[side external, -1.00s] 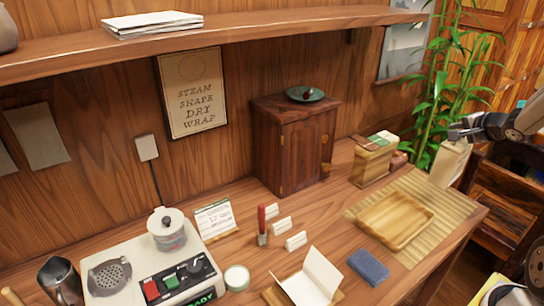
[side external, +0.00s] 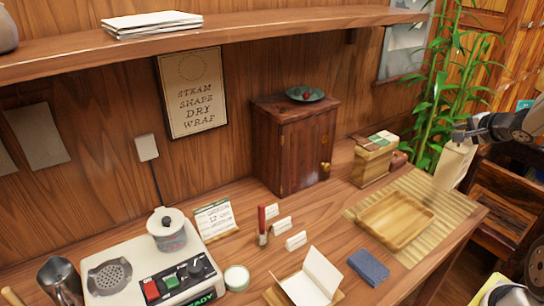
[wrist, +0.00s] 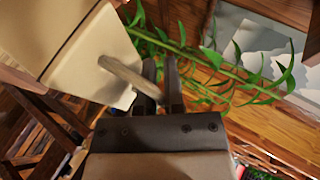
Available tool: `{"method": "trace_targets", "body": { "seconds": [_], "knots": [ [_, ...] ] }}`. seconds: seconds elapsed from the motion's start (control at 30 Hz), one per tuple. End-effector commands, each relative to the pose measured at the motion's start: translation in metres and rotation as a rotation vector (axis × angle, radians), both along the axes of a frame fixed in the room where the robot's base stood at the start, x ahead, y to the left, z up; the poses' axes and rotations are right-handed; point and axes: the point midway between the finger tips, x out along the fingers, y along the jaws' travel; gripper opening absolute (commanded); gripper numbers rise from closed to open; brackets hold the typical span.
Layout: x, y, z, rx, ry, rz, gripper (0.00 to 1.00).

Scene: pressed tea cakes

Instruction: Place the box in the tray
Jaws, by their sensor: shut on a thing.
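The cream box (side external: 455,166) hangs tilted beneath my gripper (side external: 463,136) at the right of the side view, beyond the back right corner of the counter. In the wrist view, the cream box (wrist: 85,55) fills the upper left, beside the fingers of my gripper (wrist: 160,85). My gripper is shut on the box; the exact contact is hard to see. The wooden tray (side external: 393,239) is shallow and looks empty. It lies on a slatted bamboo mat (side external: 452,206), to the lower left of the held box and apart from it.
A leafy plant (side external: 440,90) rises behind my gripper.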

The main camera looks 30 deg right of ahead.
Motion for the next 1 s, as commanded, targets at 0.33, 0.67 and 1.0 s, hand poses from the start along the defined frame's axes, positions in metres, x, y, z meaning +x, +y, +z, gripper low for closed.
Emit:
{"method": "trace_targets", "body": {
  "seconds": [0.33,0.67,1.0],
  "knots": [
    [0.025,0.042,-0.014,-0.014,0.007,0.225,0.00],
    [0.047,0.123,-0.036,-0.007,0.004,0.616,0.00],
    [0.048,0.145,-0.041,0.000,0.000,0.721,0.00]
  ]
}}
